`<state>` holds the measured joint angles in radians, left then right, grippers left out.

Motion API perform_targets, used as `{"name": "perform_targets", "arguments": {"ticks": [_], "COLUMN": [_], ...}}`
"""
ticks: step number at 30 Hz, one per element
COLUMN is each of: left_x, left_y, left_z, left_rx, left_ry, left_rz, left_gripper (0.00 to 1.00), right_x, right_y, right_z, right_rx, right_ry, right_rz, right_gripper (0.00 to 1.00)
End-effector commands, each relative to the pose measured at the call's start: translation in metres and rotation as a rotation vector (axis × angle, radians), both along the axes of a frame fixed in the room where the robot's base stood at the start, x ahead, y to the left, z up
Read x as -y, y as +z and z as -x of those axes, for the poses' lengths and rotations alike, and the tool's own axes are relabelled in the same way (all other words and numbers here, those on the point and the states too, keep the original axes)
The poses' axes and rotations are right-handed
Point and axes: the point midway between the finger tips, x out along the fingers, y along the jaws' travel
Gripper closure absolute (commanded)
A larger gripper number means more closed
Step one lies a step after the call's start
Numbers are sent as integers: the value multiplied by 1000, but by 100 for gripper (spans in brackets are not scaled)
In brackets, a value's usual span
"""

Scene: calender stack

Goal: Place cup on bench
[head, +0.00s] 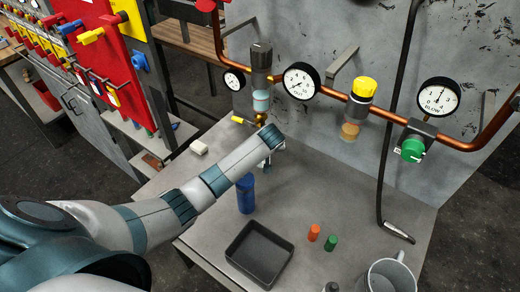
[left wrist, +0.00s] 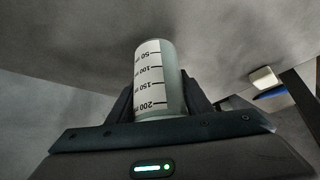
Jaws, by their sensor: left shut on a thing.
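The cup (left wrist: 158,78), a clear cylinder with a white printed millilitre scale, sits between the fingers of my left gripper (left wrist: 160,95) in the left wrist view. The gripper is shut on it. In the head view my left gripper (head: 267,160) is over the back part of the grey bench (head: 315,200), below the regulator and pipe; the wrist hides most of the gripper and the cup. I cannot tell the gap between cup and bench. My right gripper is not in view.
A blue cylinder (head: 245,197) stands below my left forearm. A black tray (head: 258,257), orange cap (head: 314,232), green cap (head: 331,243) and metal mug (head: 388,277) are nearer the front. A white block (head: 198,147) lies left. A copper pipe (head: 330,90) with gauges crosses behind.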

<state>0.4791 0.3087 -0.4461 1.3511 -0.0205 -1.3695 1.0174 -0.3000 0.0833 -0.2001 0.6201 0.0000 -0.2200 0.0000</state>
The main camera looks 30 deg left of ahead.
Motion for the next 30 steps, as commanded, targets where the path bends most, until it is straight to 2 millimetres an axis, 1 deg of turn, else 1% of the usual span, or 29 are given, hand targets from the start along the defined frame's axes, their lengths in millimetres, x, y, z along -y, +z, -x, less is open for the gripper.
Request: {"name": "perform_targets", "arguments": {"ticks": [6, 12, 23, 27, 28, 29, 30], "left_x": [-12, -18, -19, -18, -19, -19, -19], "left_y": [-9, -20, -23, -27, -26, -26, -26], "left_z": [-15, -23, -24, -23, -23, -23, -23], "left_rx": [-2, -1, 0, 0, 0, 0, 0], "left_ry": [2, 1, 0, 1, 1, 1, 0], "left_rz": [-2, -1, 0, 0, 0, 0, 0], "left_gripper": [76, 76, 76, 76, 47, 40, 36], "right_x": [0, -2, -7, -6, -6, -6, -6], "right_y": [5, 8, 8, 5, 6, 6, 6], "right_z": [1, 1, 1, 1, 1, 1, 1], "right_rx": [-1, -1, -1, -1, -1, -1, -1], "right_ry": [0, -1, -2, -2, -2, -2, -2], "right_rz": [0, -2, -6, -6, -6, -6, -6], "right_gripper": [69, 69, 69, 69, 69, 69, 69]}}
